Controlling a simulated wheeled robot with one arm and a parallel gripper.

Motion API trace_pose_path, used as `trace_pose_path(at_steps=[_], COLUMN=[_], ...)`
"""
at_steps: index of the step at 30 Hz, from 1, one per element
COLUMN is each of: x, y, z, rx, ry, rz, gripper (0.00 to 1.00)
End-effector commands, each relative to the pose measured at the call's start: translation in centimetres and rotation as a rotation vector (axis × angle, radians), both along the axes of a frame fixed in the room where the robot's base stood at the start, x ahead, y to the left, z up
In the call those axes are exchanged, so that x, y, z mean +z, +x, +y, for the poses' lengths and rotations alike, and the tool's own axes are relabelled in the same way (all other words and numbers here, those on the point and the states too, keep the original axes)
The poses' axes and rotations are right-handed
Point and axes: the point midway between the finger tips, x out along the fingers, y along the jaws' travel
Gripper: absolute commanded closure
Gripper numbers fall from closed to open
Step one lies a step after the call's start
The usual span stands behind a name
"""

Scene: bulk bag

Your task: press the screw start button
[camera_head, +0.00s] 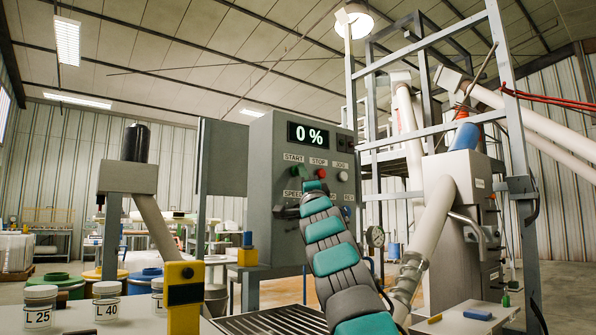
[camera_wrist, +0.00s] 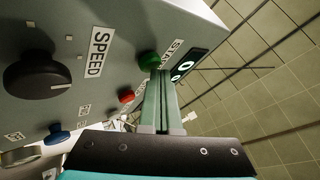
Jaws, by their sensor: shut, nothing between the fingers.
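The grey control panel (camera_head: 262,150) shows a 0 % display (camera_head: 308,136). The green button (camera_head: 298,171) sits under the START label, left of the red STOP button (camera_head: 321,173). In the wrist view the green button (camera_wrist: 148,60) is just beyond the tips of my gripper (camera_wrist: 161,75), which overlap its right edge. I cannot tell whether they touch it. My gripper is shut and empty. In the head view my gripper (camera_head: 314,186) is in front of the panel, a little below and right of the green button, and my arm hides part of the lower panel.
The black SPEED knob (camera_wrist: 38,85) and a blue button (camera_wrist: 57,134) are on the same panel. A white JOG button (camera_head: 343,176) is right of STOP. A yellow-and-black post (camera_head: 184,290) and labelled jars (camera_head: 107,301) stand at the front left.

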Motion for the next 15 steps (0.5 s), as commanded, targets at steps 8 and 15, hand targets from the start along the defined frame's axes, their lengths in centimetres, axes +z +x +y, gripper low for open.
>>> trace_pose_path(at_steps=[8, 15], x=[-0.02, 0.02], y=[0.31, 0.43], z=[0.2, 0.39], rx=[0.0, 0.001], ry=[0.0, 0.0], rz=[0.001, 0.0], gripper=[1.0, 1.0])
